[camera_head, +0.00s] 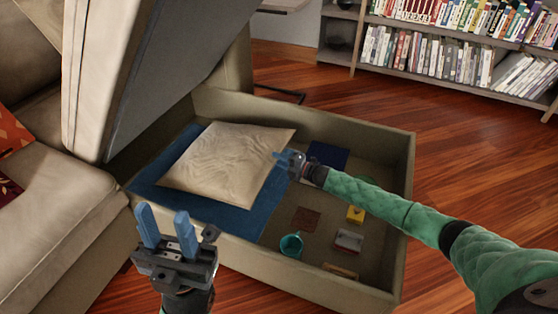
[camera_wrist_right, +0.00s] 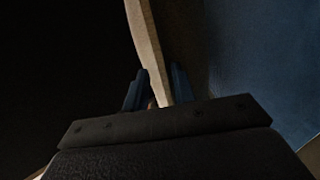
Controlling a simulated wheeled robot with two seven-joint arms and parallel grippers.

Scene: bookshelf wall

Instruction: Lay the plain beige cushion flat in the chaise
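The plain beige cushion (camera_head: 225,160) lies in the open storage box of the chaise (camera_head: 330,290), over a dark blue cloth (camera_head: 235,215) at the box's left side. My right gripper (camera_head: 284,158) is at the cushion's right edge. In the right wrist view, a beige strip of the cushion (camera_wrist_right: 150,45) runs between the blue fingers (camera_wrist_right: 155,90), which appear closed on it. The cushion's underside is hidden in the head view. My left gripper (camera_head: 166,228) is open and empty, in front of the box's near left wall, its fingers pointing up.
The raised chaise lid (camera_head: 170,80) stands over the box's left rear. The box also holds a teal mug (camera_head: 291,245), a yellow item (camera_head: 355,214), a dark blue item (camera_head: 327,155) and small boxes. A sofa (camera_head: 60,200) is left; a bookshelf (camera_head: 440,45) stands behind.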

